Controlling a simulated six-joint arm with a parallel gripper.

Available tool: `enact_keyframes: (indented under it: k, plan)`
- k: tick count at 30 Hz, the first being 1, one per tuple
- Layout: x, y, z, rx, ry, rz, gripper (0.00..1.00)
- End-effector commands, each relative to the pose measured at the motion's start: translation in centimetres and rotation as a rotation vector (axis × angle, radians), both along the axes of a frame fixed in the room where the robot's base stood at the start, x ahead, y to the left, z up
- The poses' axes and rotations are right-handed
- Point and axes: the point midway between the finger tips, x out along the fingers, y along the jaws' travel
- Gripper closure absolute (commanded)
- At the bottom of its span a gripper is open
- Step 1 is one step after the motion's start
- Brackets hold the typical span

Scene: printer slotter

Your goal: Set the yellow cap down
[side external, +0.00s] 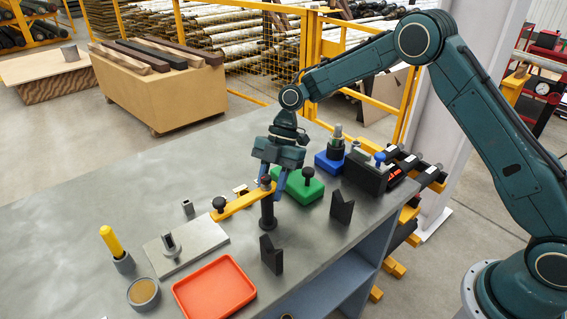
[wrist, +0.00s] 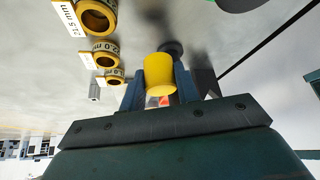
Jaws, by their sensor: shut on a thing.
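The yellow cap (wrist: 160,74) shows in the wrist view as a short, smooth cylinder between the two blue fingers of my gripper (wrist: 164,64). The fingers are shut on its sides. In the side external view my gripper (side external: 273,188) points down over the table, right at the black post and one end of a yellow bar (side external: 240,198) with black knobs. There the cap cannot be told apart from this bar. Whether the cap touches anything below is hidden.
A red tray (side external: 214,289), a grey plate (side external: 196,243) and a yellow-handled tool (side external: 111,240) in a grey holder are at the front left. Two black V-shaped blocks (side external: 342,207) stand to the right. A green block (side external: 300,188) is behind. The table's left side is clear.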

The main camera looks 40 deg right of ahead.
Motion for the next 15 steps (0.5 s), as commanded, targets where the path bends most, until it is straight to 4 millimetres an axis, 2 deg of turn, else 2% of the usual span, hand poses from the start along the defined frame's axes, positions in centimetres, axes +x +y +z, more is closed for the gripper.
enact_keyframes:
  k: [5, 15]
  plan:
    - [0.0, 0.0, -0.6, -0.001, 0.003, -0.001, 0.92]
    - [0.0, 0.0, -3.8, 0.000, 0.000, -0.001, 0.92]
